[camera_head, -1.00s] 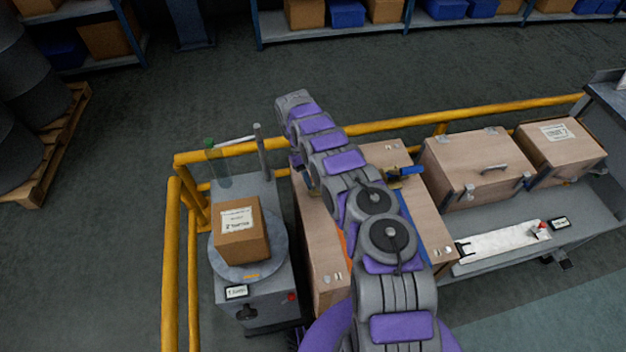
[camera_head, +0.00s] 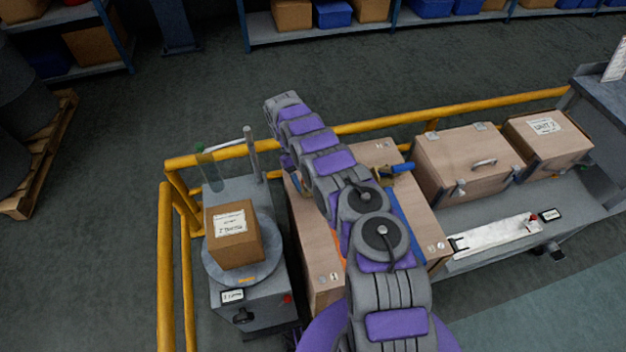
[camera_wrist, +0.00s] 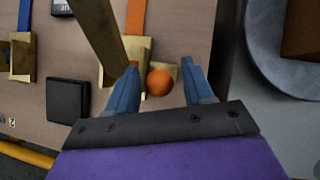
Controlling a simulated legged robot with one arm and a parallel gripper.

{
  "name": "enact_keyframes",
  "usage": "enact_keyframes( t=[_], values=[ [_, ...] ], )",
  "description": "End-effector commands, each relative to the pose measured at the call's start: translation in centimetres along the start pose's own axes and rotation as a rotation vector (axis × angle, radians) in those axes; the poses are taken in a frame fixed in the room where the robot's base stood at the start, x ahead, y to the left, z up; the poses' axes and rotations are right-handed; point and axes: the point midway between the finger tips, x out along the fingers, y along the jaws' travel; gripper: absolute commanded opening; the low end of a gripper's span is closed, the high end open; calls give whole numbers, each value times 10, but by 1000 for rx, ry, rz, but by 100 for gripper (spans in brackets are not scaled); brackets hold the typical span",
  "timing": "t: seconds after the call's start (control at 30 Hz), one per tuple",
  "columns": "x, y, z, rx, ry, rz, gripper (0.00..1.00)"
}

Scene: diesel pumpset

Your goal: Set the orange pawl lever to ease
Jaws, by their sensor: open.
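The orange pawl lever shows in the wrist view as a round orange knob (camera_wrist: 160,83) beside a brass bracket (camera_wrist: 138,52). My gripper (camera_wrist: 160,78) has its two blue fingers apart, one on each side of the knob. I cannot tell whether either finger touches it. The knob's stem is not clearly visible. An orange strap (camera_wrist: 135,17) runs up from the bracket, and a broad brass bar (camera_wrist: 98,35) crosses close to the left finger. In the head view my arm hides the gripper and the knob; a bit of the orange strap (camera_head: 341,265) shows beside it.
The strapped wooden crate (camera_head: 318,272) lies under my arm, with a blue-ended handle (camera_head: 402,167) and blue strap. A black block (camera_wrist: 68,100) sits left of my fingers. A turntable (camera_head: 215,268) with a carton (camera_head: 234,240) stands left. Yellow rails (camera_head: 450,109) border the bench.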

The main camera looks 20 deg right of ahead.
Motion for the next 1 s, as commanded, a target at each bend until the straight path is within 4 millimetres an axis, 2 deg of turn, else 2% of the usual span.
enact_keyframes(
  t=[1.0],
  values=[
    [7, -2, 13, 42, 206, 43, 52]
  ],
)
